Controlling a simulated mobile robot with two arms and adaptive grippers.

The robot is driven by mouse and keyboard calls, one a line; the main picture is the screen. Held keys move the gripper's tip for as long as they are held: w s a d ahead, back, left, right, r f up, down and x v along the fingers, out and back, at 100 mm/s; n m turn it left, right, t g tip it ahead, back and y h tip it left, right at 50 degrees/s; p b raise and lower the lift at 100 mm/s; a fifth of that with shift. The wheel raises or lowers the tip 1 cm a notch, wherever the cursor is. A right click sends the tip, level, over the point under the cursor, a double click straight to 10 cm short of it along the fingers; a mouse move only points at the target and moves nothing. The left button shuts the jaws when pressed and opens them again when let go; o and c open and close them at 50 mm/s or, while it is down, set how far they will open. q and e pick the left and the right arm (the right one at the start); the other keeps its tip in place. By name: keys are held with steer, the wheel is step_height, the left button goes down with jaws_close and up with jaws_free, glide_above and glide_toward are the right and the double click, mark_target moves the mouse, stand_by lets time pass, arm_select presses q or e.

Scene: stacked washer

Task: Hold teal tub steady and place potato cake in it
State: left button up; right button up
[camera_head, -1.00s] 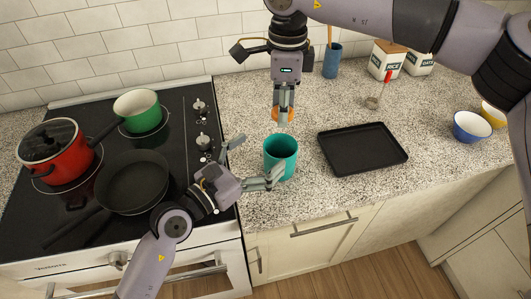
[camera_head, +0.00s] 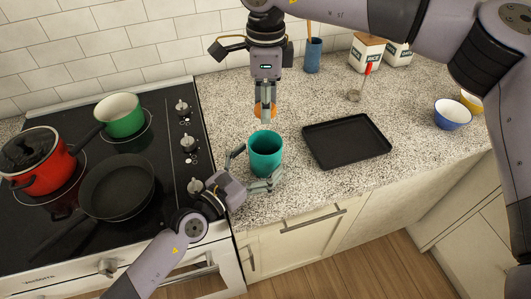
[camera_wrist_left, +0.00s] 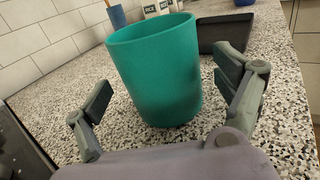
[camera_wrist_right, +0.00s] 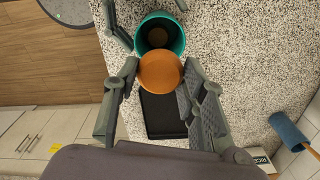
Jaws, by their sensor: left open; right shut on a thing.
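The teal tub (camera_head: 265,158) stands upright on the speckled counter, right of the stove. My left gripper (camera_head: 254,169) is open, with one finger on each side of the tub's lower part. In the left wrist view the tub (camera_wrist_left: 158,75) sits between the spread fingers, with gaps visible on both sides. My right gripper (camera_head: 265,110) is shut on the orange-brown, round potato cake (camera_wrist_right: 161,71), held above and a little behind the tub. In the right wrist view the cake overlaps the tub's rim (camera_wrist_right: 182,38). A round brownish patch shows inside the tub; I cannot tell what it is.
A black baking tray (camera_head: 347,142) lies just right of the tub. The stove with a black pan (camera_head: 118,190), red pot (camera_head: 40,172) and green pot (camera_head: 119,116) is at left. A blue bowl (camera_head: 452,114) is far right. Canisters stand at the back.

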arm_select(q)
steer(key=shift+x, duration=1.4)
